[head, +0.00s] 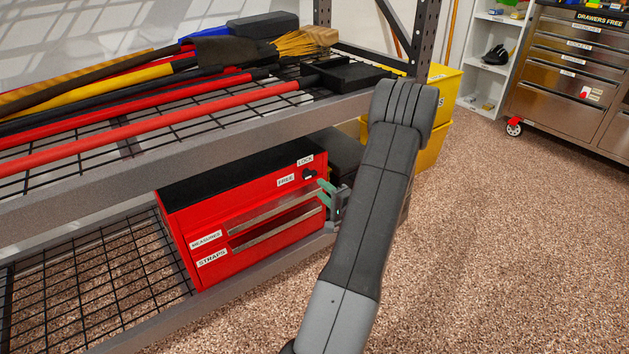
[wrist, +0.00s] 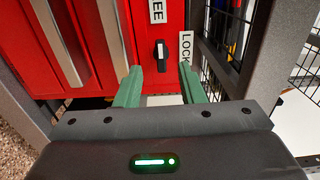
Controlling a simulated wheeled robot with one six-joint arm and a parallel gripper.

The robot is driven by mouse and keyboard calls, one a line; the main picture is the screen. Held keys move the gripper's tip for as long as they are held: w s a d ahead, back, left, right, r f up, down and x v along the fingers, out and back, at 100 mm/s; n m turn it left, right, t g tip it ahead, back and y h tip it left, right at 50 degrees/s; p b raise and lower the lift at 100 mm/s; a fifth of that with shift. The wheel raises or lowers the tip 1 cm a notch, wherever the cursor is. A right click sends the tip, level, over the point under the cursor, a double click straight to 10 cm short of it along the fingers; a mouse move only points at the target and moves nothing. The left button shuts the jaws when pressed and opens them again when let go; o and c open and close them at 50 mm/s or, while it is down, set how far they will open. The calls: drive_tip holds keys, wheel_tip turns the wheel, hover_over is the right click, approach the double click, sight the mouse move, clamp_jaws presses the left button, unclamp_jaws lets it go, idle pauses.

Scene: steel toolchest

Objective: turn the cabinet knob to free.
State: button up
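The red cabinet (head: 215,210) stands on the lower wire shelf. Its small black knob (head: 309,174) is near the front's upper right, with the FREE label (head: 286,179) to its left and the LOCK label (head: 305,160) above. In the wrist view the knob (wrist: 161,62) stands lengthwise up and down; its white mark is toward the FREE label (wrist: 158,10) at the top, and the LOCK label (wrist: 186,50) is to the right. My gripper (wrist: 159,72) is open and empty, its green fingers either side of the knob's line; I see no contact.
Two long drawer handles (head: 275,218) run below the knob, close to my gripper. The upper shelf (head: 140,150), holding several long-handled tools, overhangs the cabinet. A yellow bin (head: 440,95) stands behind my arm. Carpet at the right is clear.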

sight(308, 178)
drive_tip(key=p+v, duration=0.1)
drive_tip(key=v, duration=0.6)
drive_tip(key=shift+w, duration=0.1)
drive_tip(key=b+x, duration=0.3)
drive_tip(key=x, duration=1.1)
drive_tip(key=shift+d, duration=0.1)
